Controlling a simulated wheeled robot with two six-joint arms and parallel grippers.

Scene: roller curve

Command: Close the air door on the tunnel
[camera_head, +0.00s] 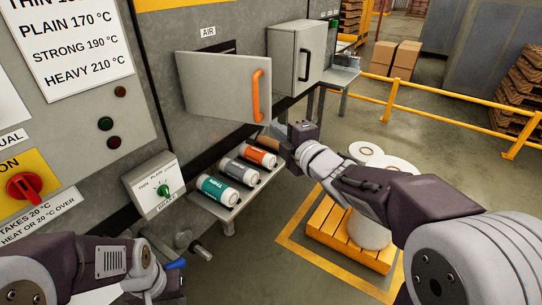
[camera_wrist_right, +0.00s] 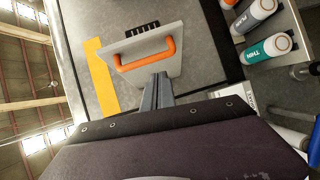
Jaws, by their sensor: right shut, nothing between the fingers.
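The air door (camera_head: 215,88) is a grey panel under the AIR label on the tunnel wall, with an upright orange handle (camera_head: 258,93) near its right edge. It stands open, swung out from the wall, with a dark vent (camera_head: 215,48) showing behind its top. My right gripper (camera_head: 277,130) is shut and empty, just below and right of the handle. In the right wrist view, its fingers (camera_wrist_right: 157,92) point at the door (camera_wrist_right: 170,62) and the orange handle (camera_wrist_right: 145,55); whether they touch cannot be told. My left arm shows at the bottom left, its fingertips out of frame.
Three labelled cans (camera_head: 218,190) lie on a shelf below the door. A grey cabinet (camera_head: 297,50) stands right of the door. White rolls on a yellow pallet (camera_head: 345,235) stand below my right arm.

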